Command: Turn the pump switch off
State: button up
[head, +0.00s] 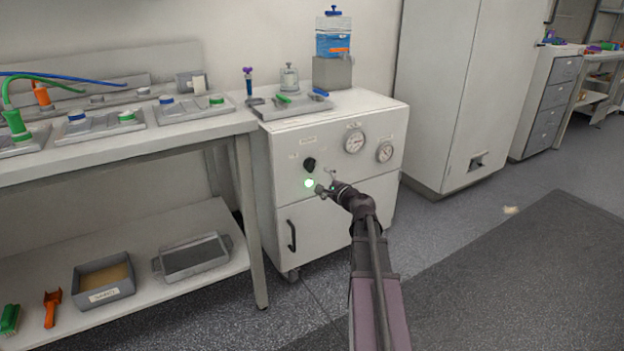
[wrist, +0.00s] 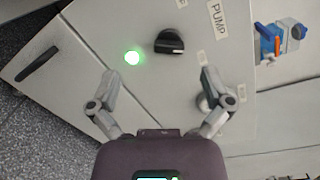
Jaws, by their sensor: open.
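The pump switch is a black rotary knob (head: 309,164) on the front panel of the white cabinet (head: 320,225). In the wrist view the knob (wrist: 169,41) lies beyond and between my fingertips, apart from both. A "PUMP" label (wrist: 217,18) is beside it. A round green lamp (head: 309,184) is lit just below the knob; it also shows in the wrist view (wrist: 132,57). My gripper (head: 326,183) is in front of the panel, a little right of the lamp and below the knob. In the wrist view my gripper (wrist: 160,74) is open and empty.
Two dial gauges (head: 354,141) (head: 385,152) sit right of the knob. A black door handle (head: 291,236) is below left. A blue-filled container (head: 333,40) and small bottles stand on top of the cabinet. A workbench (head: 120,148) is at the left; floor at the right is open.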

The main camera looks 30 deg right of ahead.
aim_at(313, 167)
jog(key=d, duration=0.1)
jog(key=d+f+m+h+b, duration=0.1)
jog(key=d+m, duration=0.1)
jog(key=shift+s+d+f+t+h, duration=0.25)
jog(key=shift+s+d+t+h, duration=0.05)
jog(key=shift+d, duration=0.05)
jog(key=shift+w, duration=0.1)
jog(key=w, duration=1.3)
jog(key=shift+w, duration=0.35)
jog(key=c, duration=1)
